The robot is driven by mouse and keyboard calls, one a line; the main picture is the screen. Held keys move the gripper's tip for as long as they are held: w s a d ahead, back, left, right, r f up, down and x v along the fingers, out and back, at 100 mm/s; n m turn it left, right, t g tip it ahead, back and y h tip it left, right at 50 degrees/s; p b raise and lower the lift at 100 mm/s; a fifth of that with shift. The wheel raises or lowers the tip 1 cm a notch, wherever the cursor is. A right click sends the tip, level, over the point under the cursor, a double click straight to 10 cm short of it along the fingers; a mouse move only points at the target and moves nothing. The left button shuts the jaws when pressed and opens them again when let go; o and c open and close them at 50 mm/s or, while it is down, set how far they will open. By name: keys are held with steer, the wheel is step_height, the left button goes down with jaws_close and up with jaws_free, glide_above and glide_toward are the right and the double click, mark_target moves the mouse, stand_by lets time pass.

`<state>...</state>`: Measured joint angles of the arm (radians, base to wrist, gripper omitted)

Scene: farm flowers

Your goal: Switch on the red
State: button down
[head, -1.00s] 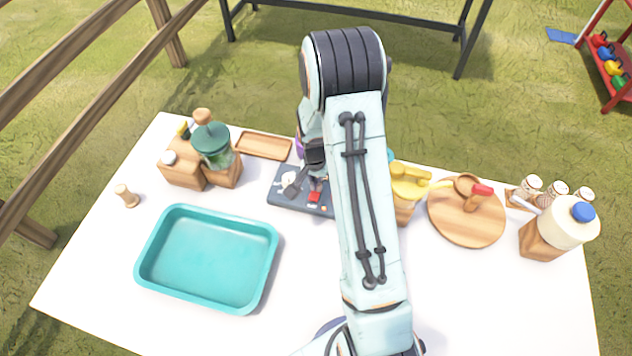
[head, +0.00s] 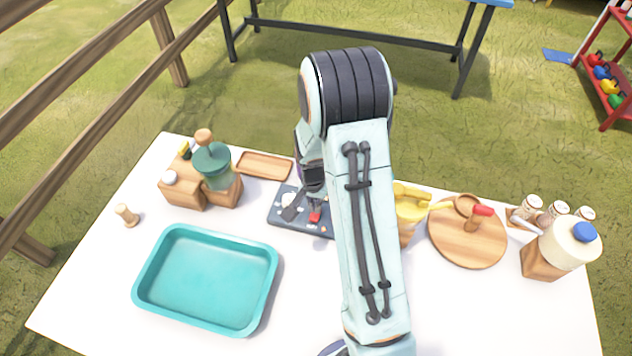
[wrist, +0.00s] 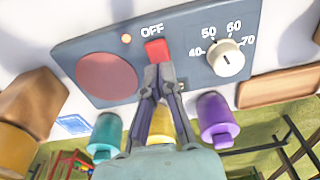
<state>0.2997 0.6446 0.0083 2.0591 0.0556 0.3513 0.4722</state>
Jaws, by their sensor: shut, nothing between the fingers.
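A dark grey control panel (head: 283,219) lies on the white table, partly hidden by my arm in the head view. It also fills the top of the wrist view (wrist: 190,85). Its red switch (wrist: 157,50) sits below the printed word OFF and shows in the head view too (head: 315,217). My gripper (wrist: 160,73) is shut and empty, its fingertips at the lower end of the red switch. I cannot tell whether they touch it. A white dial (wrist: 227,62) with numbers is right of the switch, and a dull red disc (wrist: 106,77) is left of it.
A small orange light (wrist: 126,38) is on the panel. A teal tray (head: 205,282) stands front left, a wooden tray (head: 265,165) behind the panel. A yellow-topped container (head: 409,205) and a round board (head: 467,245) are to the right.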

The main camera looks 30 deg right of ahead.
step_height(320, 180, up, 12)
steer(key=w+d, duration=0.1)
steer(key=shift+w+d+r, duration=0.15)
steer(key=shift+w+r, duration=0.05)
stand_by(0.4)
